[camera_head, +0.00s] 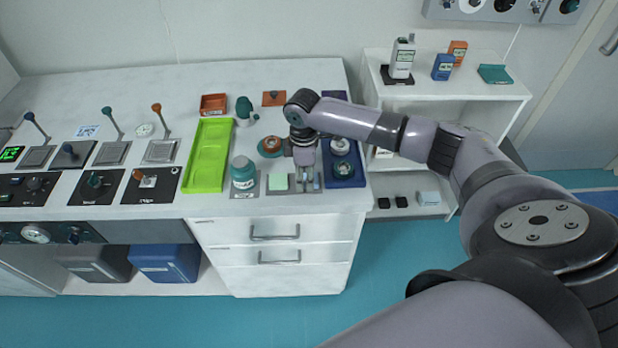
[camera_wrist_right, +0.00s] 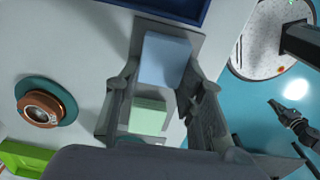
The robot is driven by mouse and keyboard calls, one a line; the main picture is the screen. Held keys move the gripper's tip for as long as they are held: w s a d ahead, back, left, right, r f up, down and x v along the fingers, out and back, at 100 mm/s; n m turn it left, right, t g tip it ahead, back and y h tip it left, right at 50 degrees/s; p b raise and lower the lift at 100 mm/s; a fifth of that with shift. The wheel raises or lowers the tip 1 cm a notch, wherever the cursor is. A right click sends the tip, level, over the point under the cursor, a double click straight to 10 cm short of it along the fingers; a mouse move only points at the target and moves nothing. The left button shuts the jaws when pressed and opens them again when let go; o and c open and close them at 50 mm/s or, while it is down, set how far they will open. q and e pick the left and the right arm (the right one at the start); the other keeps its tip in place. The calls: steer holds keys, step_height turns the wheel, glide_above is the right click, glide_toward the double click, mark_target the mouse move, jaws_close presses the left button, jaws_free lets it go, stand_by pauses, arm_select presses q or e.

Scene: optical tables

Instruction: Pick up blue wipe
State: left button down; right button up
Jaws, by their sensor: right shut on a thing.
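The blue wipe (camera_wrist_right: 165,60) is a pale blue block between the two fingers of my right gripper (camera_wrist_right: 157,85) in the wrist view. In the head view my right gripper (camera_head: 307,181) points down at the front of the worktop and is shut on the blue wipe, which is mostly covered by the fingers there. A pale green wipe (camera_head: 278,181) sits on the grey holder just left of the gripper; it also shows in the wrist view (camera_wrist_right: 148,117). I cannot tell whether the blue wipe is clear of the holder. My left gripper is not in view.
A teal-lidded jar (camera_head: 243,173) and a lime green tray (camera_head: 207,157) stand to the left. A dark blue tray (camera_head: 345,182) with round items is close on the right. An orange and teal round item (camera_head: 270,146) lies behind. The counter's front edge is near.

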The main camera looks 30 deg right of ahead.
step_height(320, 180, up, 20)
steer(key=b, duration=0.2)
steer(key=shift+b, duration=0.3)
steer(key=shift+o, duration=1.1)
steer(key=c, duration=0.5)
